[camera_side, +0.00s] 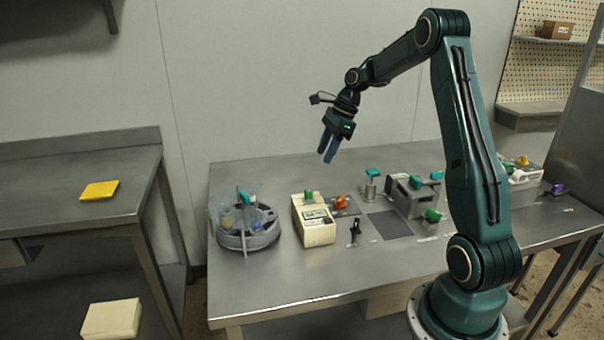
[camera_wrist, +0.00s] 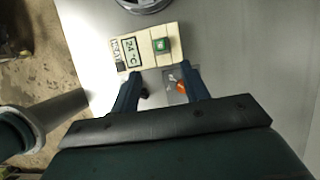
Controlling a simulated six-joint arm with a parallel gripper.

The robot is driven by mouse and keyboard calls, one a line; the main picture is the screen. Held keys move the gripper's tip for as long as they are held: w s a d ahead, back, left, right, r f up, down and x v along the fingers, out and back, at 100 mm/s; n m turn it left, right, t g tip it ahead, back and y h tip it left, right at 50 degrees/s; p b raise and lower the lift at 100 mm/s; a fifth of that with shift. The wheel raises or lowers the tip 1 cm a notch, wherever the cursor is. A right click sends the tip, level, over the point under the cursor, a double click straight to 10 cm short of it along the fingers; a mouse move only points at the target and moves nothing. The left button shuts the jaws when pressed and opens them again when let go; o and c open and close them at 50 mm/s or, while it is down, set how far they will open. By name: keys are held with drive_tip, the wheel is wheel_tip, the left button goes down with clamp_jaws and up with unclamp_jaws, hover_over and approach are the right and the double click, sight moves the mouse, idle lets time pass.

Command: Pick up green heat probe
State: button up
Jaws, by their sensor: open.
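A round grey carousel (camera_side: 247,240) with a teal-topped part stands left of the meter. An orange piece (camera_side: 341,202) and a small black stand (camera_side: 355,231) are close on the meter's right. A grey box (camera_side: 412,190) with teal tops stands farther right. The table front is clear.

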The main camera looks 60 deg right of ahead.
drive_tip(key=shift+f, duration=0.15)
approach(309, 190)
drive_tip(key=shift+x, duration=2.55)
drive_tip(key=shift+x, duration=2.55)
drive_tip(key=shift+c, duration=0.4)
clamp_jaws()
